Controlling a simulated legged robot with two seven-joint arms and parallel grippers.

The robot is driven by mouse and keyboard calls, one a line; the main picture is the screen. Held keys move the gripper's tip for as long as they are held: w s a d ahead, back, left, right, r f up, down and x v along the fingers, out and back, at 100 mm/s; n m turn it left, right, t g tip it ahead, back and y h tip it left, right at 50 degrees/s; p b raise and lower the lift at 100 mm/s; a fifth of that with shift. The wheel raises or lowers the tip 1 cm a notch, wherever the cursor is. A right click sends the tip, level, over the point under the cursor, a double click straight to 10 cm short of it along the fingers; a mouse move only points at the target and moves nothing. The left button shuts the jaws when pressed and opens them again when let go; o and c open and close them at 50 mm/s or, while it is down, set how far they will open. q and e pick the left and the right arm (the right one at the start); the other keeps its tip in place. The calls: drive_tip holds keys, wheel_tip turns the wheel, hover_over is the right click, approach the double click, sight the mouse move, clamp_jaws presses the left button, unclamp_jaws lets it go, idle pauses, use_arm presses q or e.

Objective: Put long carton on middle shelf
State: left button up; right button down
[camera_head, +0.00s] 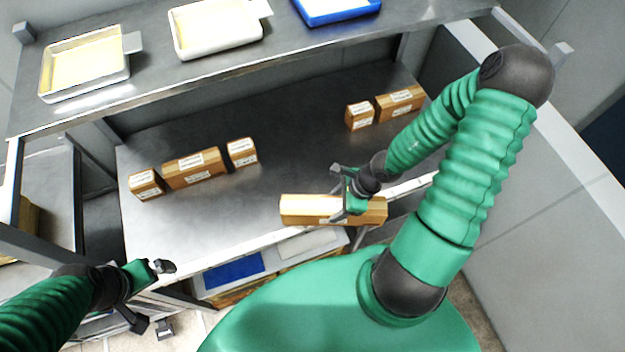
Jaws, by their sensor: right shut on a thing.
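A long brown carton (305,208) is in my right gripper (341,200), which is shut on it right of its middle. The carton lies lengthwise along the front edge of the middle shelf (270,190) in the picture. I cannot tell whether it touches the shelf. My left gripper (160,297) is empty, its fingers apart, in front of the shelf's lower left corner.
On the middle shelf, a long carton (194,168) stands between small cartons (146,184) and (242,152) at left. A small carton (359,115) and a longer one (400,102) stand back right. The upper shelf (150,80) holds trays. The shelf's centre is clear.

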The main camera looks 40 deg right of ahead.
drive_tip(key=w+d+f+p, duration=0.1)
drive_tip(key=w, duration=0.3)
drive_tip(key=w+f+p, duration=0.2)
drive_tip(key=w, duration=0.2)
drive_tip(key=w+d+f+p, duration=0.1)
drive_tip(key=w, duration=0.3)
drive_tip(key=shift+w+d+f+p, duration=0.3)
use_arm(q)
drive_tip(key=r, duration=0.5)
drive_tip(key=shift+d+r, duration=0.25)
drive_tip(key=shift+d, duration=0.05)
use_arm(e)
drive_tip(key=shift+d, duration=0.1)
drive_tip(key=c, duration=0.8)
unclamp_jaws()
drive_tip(key=shift+d+f, duration=0.15)
drive_tip(key=shift+c, duration=0.2)
use_arm(q)
drive_tip(key=shift+d+r, duration=0.1)
drive_tip(key=shift+d, duration=0.6)
use_arm(e)
drive_tip(key=o, duration=0.3)
drive_tip(key=shift+d, duration=0.35)
